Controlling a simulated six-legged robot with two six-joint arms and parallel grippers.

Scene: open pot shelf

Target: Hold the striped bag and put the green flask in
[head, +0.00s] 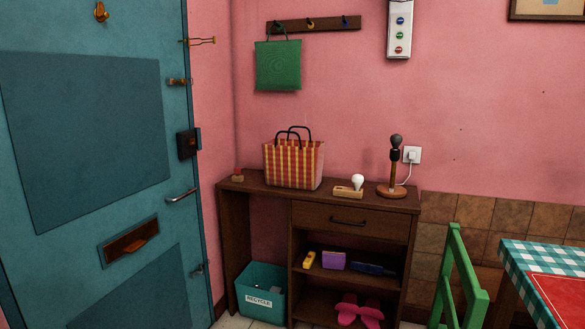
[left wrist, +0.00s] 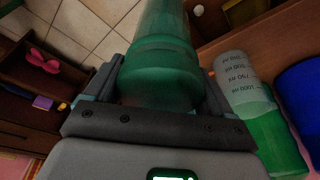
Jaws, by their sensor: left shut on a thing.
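The striped bag (head: 293,164), red and yellow with two dark handles, stands upright on top of the brown desk. In the left wrist view my left gripper (left wrist: 158,84) has its fingers on both sides of a see-through green flask (left wrist: 163,62) and is shut on it. The flask's far end runs out of the top of that view. Neither gripper shows in the head view, and my right gripper is in no view. The inside of the bag is hidden.
On the desk (head: 355,200), a light bulb on a wooden base (head: 352,187) and a lamp-like stand (head: 393,170) are right of the bag. The left wrist view shows a graduated green-and-clear container (left wrist: 258,110) and a blue thing (left wrist: 302,100) beside the gripper.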

